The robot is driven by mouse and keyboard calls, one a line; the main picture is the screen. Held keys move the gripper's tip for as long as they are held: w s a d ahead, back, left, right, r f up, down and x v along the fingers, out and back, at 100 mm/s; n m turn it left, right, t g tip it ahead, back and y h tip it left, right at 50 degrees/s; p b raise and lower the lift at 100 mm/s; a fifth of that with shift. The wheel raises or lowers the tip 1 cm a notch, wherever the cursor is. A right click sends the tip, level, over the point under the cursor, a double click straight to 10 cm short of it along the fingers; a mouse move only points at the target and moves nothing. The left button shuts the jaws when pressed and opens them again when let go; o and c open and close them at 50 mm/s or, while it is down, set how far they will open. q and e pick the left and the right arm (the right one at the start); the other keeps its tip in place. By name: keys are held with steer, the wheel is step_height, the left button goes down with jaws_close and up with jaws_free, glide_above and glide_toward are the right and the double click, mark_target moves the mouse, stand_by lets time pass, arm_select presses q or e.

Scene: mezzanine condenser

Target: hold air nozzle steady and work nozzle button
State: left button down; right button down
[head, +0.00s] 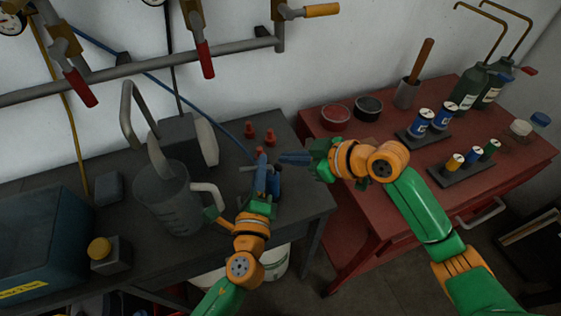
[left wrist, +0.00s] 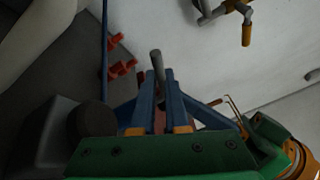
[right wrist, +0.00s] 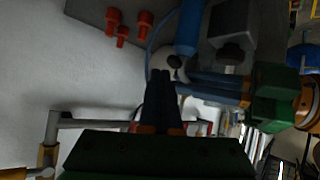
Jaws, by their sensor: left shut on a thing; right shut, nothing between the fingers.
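The blue air nozzle (head: 275,182) is near the front right of the dark bench, at my left gripper (head: 262,172). My left gripper is shut on it. In the left wrist view a grey tip (left wrist: 157,64) sticks out beyond the blue fingers. In the right wrist view the blue nozzle body (right wrist: 188,28) stands beside the left fingers, with a dark end near them. I cannot make out the button clearly. My right gripper (head: 284,158) is shut and empty, its fingertips just right of the nozzle, apart from it in the head view.
Several orange-red fittings (head: 270,136) stand on the bench behind the nozzle. A blue hose (head: 222,133) runs down from the wall. A clear jug (head: 170,205) stands to the left. The red table (head: 330,160) to the right holds bottles and cans. Pipes with valves (head: 130,70) line the wall.

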steer(key=shift+w+d+r, duration=0.1)
steer(key=shift+d+r, duration=0.2)
steer(key=shift+r, duration=0.25)
steer(key=shift+w+d+r, duration=0.15)
steer(key=shift+d+r, duration=0.25)
steer(key=shift+r, duration=0.3)
steer(key=shift+w+d+r, duration=0.1)
steer(key=shift+d+r, duration=0.25)
steer(key=shift+r, duration=0.4)
steer(key=shift+w+d+r, duration=0.15)
steer(key=shift+d+r, duration=0.25)
steer(key=shift+r, duration=0.3)
stand_by(0.8)
steer(key=r, duration=0.1)
steer(key=d+r, duration=0.1)
steer(key=r, duration=0.1)
steer(key=shift+w+d+r, duration=0.15)
steer(key=shift+w+d, duration=0.2)
steer(key=shift+d, duration=0.05)
steer(key=s+a+f, duration=0.1)
steer(key=a+f, duration=0.3)
steer(key=f, duration=0.3)
steer(key=shift+s+f, duration=0.3)
steer(key=shift+f, duration=0.05)
steer(key=shift+a, duration=0.1)
stand_by(1.6)
